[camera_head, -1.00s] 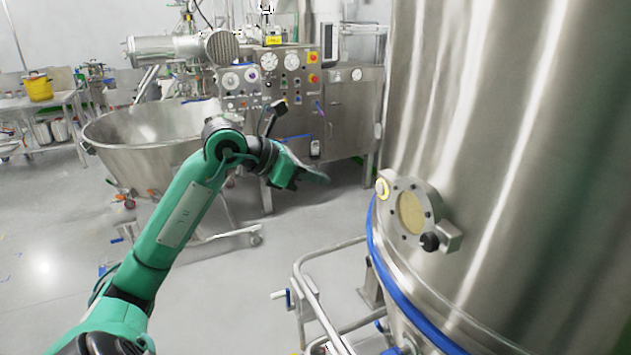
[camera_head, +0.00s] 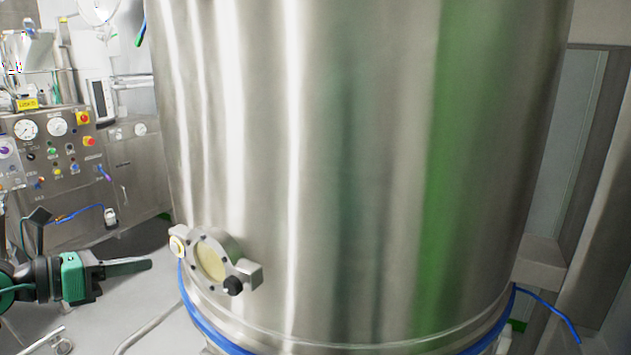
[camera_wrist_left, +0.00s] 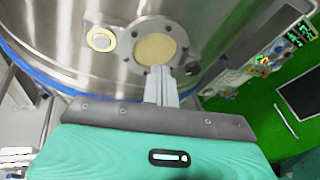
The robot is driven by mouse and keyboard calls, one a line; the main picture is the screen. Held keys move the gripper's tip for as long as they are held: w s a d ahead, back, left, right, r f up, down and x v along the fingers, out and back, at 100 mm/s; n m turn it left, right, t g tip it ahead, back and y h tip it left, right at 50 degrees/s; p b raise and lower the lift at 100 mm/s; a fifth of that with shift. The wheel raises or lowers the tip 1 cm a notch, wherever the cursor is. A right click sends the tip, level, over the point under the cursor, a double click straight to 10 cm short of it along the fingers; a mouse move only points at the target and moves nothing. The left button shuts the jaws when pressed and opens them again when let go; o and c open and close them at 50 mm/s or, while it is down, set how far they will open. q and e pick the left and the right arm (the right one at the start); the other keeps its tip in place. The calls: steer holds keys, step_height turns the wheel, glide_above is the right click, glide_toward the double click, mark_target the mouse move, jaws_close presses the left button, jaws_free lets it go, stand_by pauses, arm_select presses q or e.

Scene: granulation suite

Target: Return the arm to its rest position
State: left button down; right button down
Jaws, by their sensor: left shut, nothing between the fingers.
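My left gripper (camera_head: 128,266) is at the lower left of the head view, with a green body and dark fingers pointing right. The fingers are shut and empty. They point toward the large steel vessel (camera_head: 360,170) and look a little short of its round sight port (camera_head: 211,262) in the picture; I cannot tell the true gap. In the left wrist view the closed fingers (camera_wrist_left: 161,88) lie below the sight port (camera_wrist_left: 156,48), overlapping its lower rim in the picture. Most of my left arm is outside the head view. My right gripper is not in view.
A control panel (camera_head: 60,150) with gauges and buttons stands at the left. A blue band (camera_head: 205,325) rings the vessel's lower edge. A metal rail (camera_head: 150,328) runs below the gripper. A blue hose (camera_head: 550,312) hangs at the right. Some grey floor shows at lower left.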

arm_select(q)
steer(key=s+d+n+t+h, duration=0.2)
steer(key=d+n+t+h, duration=0.1)
steer(key=d+n+h, duration=0.15)
steer(key=s+a+f+n+t+y, duration=0.1)
steer(key=s+a+f+n+y, duration=0.15)
steer(key=f+n+y, duration=1.1)
steer(key=s+a+f+n+y, duration=0.1)
steer(key=a+f+n+y, duration=0.4)
steer(key=n, duration=1.4)
steer(key=s+d+f+n+g+h, duration=0.1)
steer(key=s+d+f+g+h, duration=0.1)
steer(key=s+d+f+g, duration=0.65)
steer(key=s+d+f+n+g+h, duration=0.25)
steer(key=s+d+f, duration=0.35)
steer(key=s+f, duration=0.6)
step_height(320, 180, down, 30)
steer(key=w+m+g, duration=0.1)
steer(key=g, duration=0.1)
steer(key=s+a+f, duration=0.2)
steer(key=s+f, duration=0.7)
steer(key=f, duration=0.1)
steer(key=s+a+f+g+y, duration=0.1)
steer(key=s+f, duration=0.9)
steer(key=f, duration=0.1)
steer(key=shift+s+a, duration=0.25)
steer(key=shift+a, duration=0.1)
